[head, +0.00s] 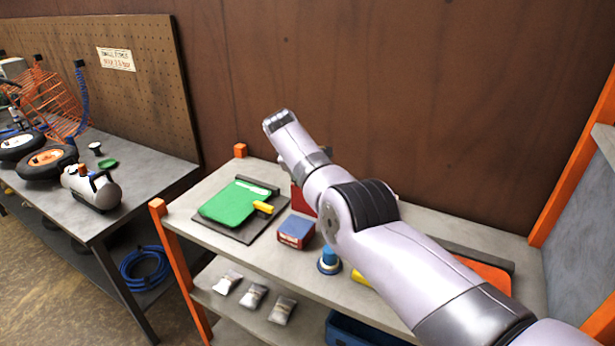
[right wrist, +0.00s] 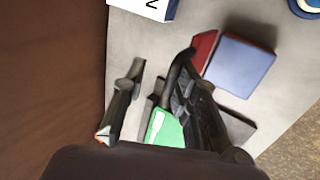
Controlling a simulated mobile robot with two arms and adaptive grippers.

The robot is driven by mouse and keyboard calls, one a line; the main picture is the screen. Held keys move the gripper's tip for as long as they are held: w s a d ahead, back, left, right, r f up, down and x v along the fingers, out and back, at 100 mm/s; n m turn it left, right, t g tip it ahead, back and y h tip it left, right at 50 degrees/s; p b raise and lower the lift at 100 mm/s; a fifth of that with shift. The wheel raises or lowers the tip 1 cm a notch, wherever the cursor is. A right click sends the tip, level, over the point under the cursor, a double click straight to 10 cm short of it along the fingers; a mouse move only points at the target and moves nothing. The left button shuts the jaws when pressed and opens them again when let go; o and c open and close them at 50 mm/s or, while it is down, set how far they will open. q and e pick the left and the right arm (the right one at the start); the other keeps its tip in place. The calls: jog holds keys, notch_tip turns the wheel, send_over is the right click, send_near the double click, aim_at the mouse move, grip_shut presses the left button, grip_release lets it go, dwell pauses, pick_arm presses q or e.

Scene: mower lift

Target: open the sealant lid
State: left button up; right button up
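A green flat lid (head: 232,204) with a white label strip and a yellow handle (head: 263,207) lies on a dark base on the workbench. It looks shut, and I cannot read the label. In the right wrist view, part of the green lid (right wrist: 166,129) shows low between my fingers; its yellow handle is hidden there. My right gripper (right wrist: 162,62) is open, with nothing visible held between its fingers. In the head view my right arm reaches in from the right, but its fingers are not visible. My left gripper is in neither view.
A blue and red box (head: 296,232) stands right of the green lid, also in the wrist view (right wrist: 240,66). A blue-capped item (head: 329,260) is near the front edge. An orange panel (head: 485,272) lies at the right. The brown wall (head: 420,90) stands behind.

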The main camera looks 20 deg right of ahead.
jog(key=shift+a+r, duration=0.55)
jog(key=shift+r, duration=0.3)
jog(key=v, duration=1)
jog(key=shift+s+d, duration=0.15)
jog(key=shift+s, duration=0.15)
